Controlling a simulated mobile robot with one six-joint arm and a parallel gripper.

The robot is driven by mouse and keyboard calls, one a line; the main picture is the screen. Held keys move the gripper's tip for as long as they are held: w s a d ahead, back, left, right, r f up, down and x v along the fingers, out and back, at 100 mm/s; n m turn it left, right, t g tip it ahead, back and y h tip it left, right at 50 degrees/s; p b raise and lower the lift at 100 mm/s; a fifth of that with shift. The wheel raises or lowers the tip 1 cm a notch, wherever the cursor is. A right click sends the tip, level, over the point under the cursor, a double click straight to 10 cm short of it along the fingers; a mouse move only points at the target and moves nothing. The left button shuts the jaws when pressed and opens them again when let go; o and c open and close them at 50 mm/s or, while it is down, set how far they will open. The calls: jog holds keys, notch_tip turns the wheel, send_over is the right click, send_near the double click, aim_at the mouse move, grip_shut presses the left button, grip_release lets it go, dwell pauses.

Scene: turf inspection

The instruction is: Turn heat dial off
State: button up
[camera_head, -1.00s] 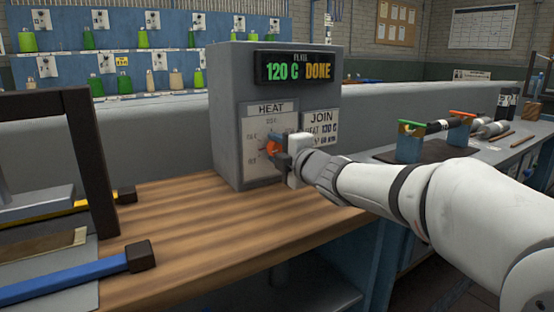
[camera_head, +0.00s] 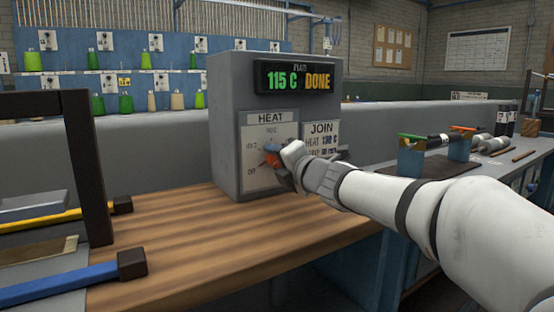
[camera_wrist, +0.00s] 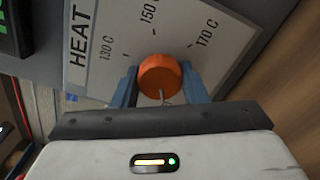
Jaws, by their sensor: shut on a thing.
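The orange heat dial (camera_wrist: 160,74) sits on a pale panel marked HEAT on a grey control box (camera_head: 225,140). My gripper (camera_wrist: 160,88) is shut on the dial, one blue-grey finger on each side. In the head view, my gripper (camera_head: 280,166) covers much of the dial (camera_head: 270,160). The wrist view shows the labels 130 C, 150 and 170 C around the dial; the pointer's exact setting is unclear. The display (camera_head: 298,77) on the box reads 115 C DONE.
A wooden bench top (camera_head: 190,235) lies in front of the box, mostly clear. A blue-handled bar (camera_head: 70,286) and a dark frame (camera_head: 95,165) are at the left. A side bench (camera_head: 490,160) at the right holds rods and cylinders.

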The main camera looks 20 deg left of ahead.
jog(key=shift+r, duration=0.35)
jog(key=o, duration=0.8)
jog(key=shift+c, duration=0.2)
jog(key=shift+o, duration=1.1)
jog(key=shift+f, duration=0.2)
jog(key=p+v, duration=0.1)
jog(key=v, duration=0.7)
jog(key=shift+p, duration=0.3)
